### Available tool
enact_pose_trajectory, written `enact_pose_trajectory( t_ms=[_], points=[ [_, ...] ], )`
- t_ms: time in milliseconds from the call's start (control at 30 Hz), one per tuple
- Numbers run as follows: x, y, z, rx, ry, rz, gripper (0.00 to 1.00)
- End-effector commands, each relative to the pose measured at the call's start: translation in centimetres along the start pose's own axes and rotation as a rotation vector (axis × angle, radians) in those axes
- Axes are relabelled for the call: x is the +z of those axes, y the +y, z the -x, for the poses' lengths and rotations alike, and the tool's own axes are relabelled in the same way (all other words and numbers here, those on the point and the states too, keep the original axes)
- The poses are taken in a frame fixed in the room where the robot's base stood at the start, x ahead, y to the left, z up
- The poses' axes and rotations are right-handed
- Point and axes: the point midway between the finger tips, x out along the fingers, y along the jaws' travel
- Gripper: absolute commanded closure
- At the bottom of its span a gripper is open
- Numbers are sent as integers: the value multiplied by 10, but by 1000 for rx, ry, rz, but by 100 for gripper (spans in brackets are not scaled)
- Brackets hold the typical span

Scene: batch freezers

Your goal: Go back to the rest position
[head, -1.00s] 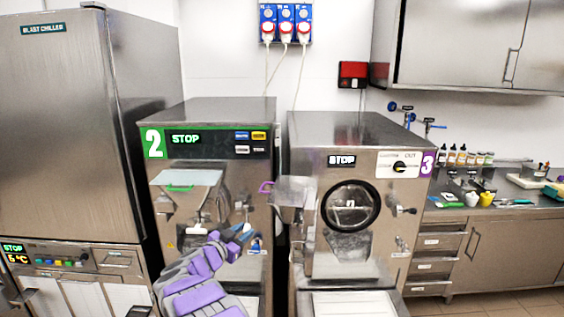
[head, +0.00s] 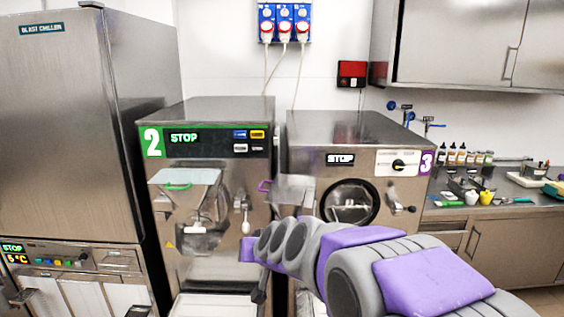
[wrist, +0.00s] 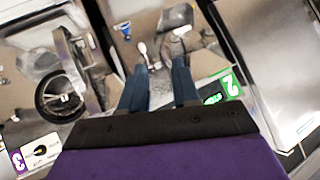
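My arm (head: 400,262) reaches in from the lower right of the head view and crosses in front of machine 3. Its far end is near the gap between machines 2 and 3; the fingers are hard to make out there. In the wrist view my gripper (wrist: 161,72) has two blue fingers apart, with nothing held between them. The wrist picture is turned over, with machine 2's green label (wrist: 226,84) at right and machine 3's round door (wrist: 60,95) at left.
Machine 2 (head: 215,160) and machine 3 (head: 315,150) both read STOP. A blast chiller (head: 70,130) stands at left. A counter (head: 510,192) with bottles and tools is at right, below a wall cabinet (head: 460,45). My arm hides machine 3's lower front.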

Motion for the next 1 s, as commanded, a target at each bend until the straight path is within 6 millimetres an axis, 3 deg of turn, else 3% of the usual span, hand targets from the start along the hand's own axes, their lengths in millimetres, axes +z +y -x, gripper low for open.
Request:
enact_pose_trajectory(
  t_ms=[400,600,700,800,1000],
  points=[
    [209,76,160,168,-583,-38,69],
    [295,106,238,300,-819,-106,69],
    [324,114,266,350,-898,-136,69],
    [340,118,283,381,-947,-153,69],
    [346,120,291,396,-966,-161,69]
  ],
)
